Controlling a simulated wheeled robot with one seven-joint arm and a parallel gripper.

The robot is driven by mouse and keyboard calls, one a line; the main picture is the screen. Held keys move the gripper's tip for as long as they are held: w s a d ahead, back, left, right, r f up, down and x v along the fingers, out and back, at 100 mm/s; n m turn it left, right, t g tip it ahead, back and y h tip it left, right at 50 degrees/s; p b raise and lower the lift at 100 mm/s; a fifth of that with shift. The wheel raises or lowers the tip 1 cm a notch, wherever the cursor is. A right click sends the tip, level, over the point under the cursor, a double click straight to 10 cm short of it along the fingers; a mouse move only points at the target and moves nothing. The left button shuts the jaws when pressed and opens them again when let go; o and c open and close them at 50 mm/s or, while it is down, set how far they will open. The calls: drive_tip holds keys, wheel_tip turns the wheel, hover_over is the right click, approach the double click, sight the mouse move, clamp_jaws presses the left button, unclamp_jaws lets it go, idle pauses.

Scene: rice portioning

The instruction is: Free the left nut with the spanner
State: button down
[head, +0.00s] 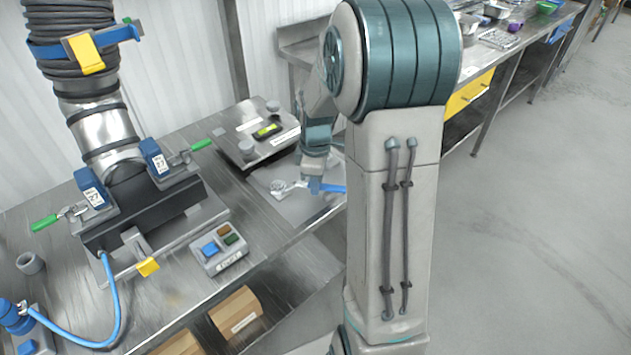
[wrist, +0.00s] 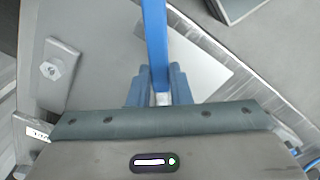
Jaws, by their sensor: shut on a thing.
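The spanner's blue handle (wrist: 155,40) is between my gripper's fingers (wrist: 160,84) in the wrist view. The handle runs up out of the picture, and a short bare metal part shows at the fingers. In the head view my gripper (head: 314,185) is low over the right end of the steel table, with the blue handle (head: 335,189) sticking out to its right. The spanner's jaw is not clear. A hex nut (wrist: 52,69) sits on a small grey plate at the left of the wrist view, apart from the fingers. I cannot tell whether it is the left nut.
A grey box with knobs (head: 258,133) stands behind my gripper. To the left are a machine with a ribbed hose (head: 75,60), green-handled clamps (head: 163,162) and a button box (head: 219,249). The table's front edge (head: 270,262) is near. Open floor lies to the right.

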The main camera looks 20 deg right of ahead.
drive_tip(key=shift+s+a+m+b, duration=0.2)
drive_tip(key=shift+s+a+m, duration=0.4)
drive_tip(key=shift+m, duration=0.4)
drive_tip(key=shift+s+a+m+b, duration=0.2)
drive_tip(key=shift+s+a+m, duration=0.35)
drive_tip(key=shift+m, duration=0.45)
drive_tip(key=shift+r+p, duration=0.9)
drive_tip(key=shift+r, duration=0.25)
drive_tip(key=shift+r+p, duration=1.45)
drive_tip(key=shift+r, duration=0.55)
